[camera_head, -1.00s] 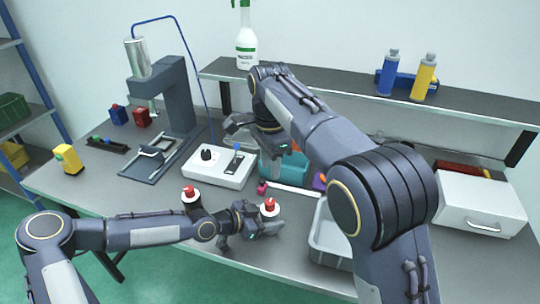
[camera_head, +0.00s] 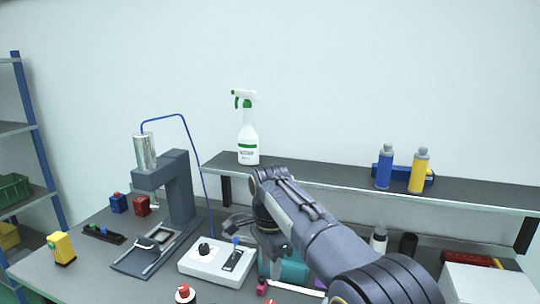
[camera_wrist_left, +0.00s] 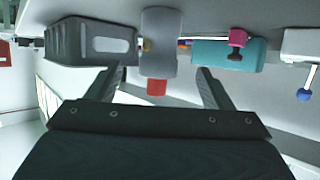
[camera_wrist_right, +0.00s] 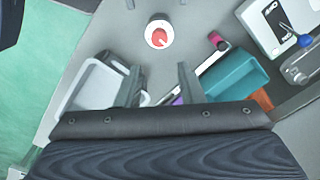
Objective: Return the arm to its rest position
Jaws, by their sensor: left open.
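My right arm (camera_head: 335,240) reaches over the bench from the lower right in the head view. Its gripper (camera_wrist_right: 160,72) shows in the right wrist view with two fingers apart and nothing between them. It is above the bench, near a grey tray (camera_wrist_right: 88,88) and a teal bin (camera_wrist_right: 232,85). My left arm is out of the head view. My left gripper (camera_wrist_left: 155,90) shows in the left wrist view with fingers spread and empty.
A white box with a black knob (camera_head: 213,262) and a press stand (camera_head: 180,190) are on the bench. A red-topped white piece (camera_wrist_right: 158,34) stands nearby. A shelf (camera_head: 310,178) holds a spray bottle (camera_head: 248,140) and blue and yellow bottles. Wall space above is clear.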

